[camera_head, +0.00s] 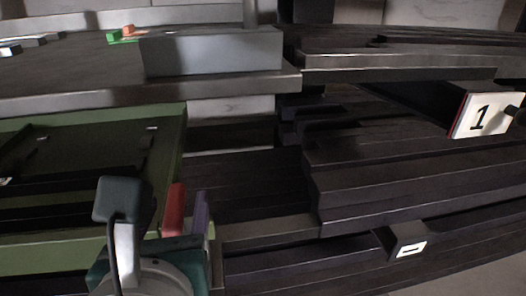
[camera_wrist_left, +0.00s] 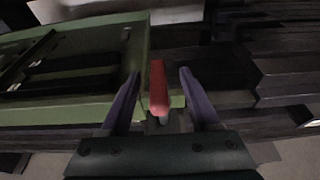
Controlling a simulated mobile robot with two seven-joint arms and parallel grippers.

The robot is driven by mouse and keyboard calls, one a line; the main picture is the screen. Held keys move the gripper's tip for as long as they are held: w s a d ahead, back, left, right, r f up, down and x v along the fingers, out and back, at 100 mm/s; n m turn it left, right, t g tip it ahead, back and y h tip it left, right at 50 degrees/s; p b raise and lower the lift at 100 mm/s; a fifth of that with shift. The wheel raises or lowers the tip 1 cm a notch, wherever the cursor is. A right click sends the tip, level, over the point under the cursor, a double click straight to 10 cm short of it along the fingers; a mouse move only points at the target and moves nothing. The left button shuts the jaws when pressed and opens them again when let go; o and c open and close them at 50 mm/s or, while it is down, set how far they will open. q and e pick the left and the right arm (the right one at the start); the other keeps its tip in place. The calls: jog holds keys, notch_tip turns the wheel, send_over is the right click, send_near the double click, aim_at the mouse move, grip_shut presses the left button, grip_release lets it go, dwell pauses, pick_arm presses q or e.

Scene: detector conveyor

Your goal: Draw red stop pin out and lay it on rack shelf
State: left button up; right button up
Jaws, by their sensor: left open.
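The red stop pin (camera_head: 173,210) stands at the right edge of a green frame (camera_head: 171,135). It also shows in the left wrist view (camera_wrist_left: 158,88), between the two purple fingers. My left gripper (camera_wrist_left: 160,73) is open, with one finger on each side of the pin and a visible gap to both. In the head view my left gripper (camera_head: 187,200) shows one purple finger just right of the pin; its other finger is hidden. Dark layered shelves (camera_head: 400,180) stand to the right; I cannot tell which is the rack shelf. My right gripper is not in view.
A grey box (camera_head: 215,53) sits on a dark tabletop (camera_head: 75,75) at the back, with small green and orange pieces (camera_head: 122,34) left of it. A smaller tag (camera_head: 411,249) is below.

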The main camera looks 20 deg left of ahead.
aim_at(178, 195)
pick_arm(q)
jog(key=b+x, duration=0.1)
jog(key=x, duration=0.3)
jog(key=shift+w+a+f, duration=0.15)
jog(key=shift+a+f, duration=0.1)
jog(key=shift+f, duration=0.05)
jog(key=shift+c, duration=0.3)
grip_shut()
